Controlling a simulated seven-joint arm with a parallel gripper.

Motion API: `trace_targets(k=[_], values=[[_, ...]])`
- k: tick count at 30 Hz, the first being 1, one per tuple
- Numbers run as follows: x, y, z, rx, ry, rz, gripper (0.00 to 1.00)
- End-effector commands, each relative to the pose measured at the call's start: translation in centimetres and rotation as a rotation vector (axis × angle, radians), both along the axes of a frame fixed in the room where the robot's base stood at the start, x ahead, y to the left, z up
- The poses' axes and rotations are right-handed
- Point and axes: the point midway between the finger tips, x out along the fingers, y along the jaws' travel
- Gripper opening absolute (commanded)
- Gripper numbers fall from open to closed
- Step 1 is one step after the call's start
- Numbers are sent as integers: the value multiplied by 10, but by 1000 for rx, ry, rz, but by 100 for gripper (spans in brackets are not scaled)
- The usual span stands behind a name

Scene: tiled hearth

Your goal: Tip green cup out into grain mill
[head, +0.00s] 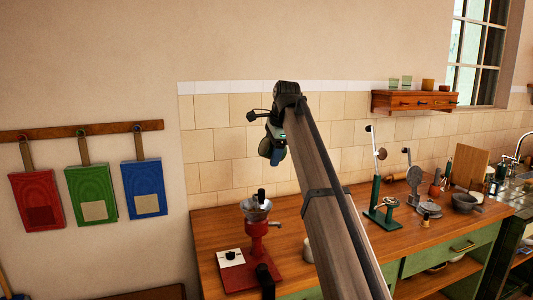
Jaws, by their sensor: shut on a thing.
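The red grain mill (256,236) stands on the wooden counter, with a pale metal hopper (256,209) on top. My gripper (272,146) is above the mill and slightly to its right in the picture, in front of the tiled wall. It is shut on a small, dark green thing, which looks like the green cup (281,156). Only a sliver of the cup shows beside the dark gripper parts. Its tilt and contents cannot be told.
A white box with a black knob (231,258) sits at the mill's left. A green stand with a lever (382,205) and a grey press (413,184) stand farther right. A wooden shelf (414,102) hangs above. My arm hides part of the counter (330,270).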

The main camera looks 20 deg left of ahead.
Motion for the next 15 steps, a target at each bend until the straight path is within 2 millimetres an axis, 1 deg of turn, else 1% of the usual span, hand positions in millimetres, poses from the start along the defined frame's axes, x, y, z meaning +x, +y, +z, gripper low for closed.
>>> trace_targets(k=[3,9,15], values=[[-1,-8,-3,6,6,-178,35],[3,-13,-3,21,15,-439,35],[3,-14,-3,33,21,-592,35]])
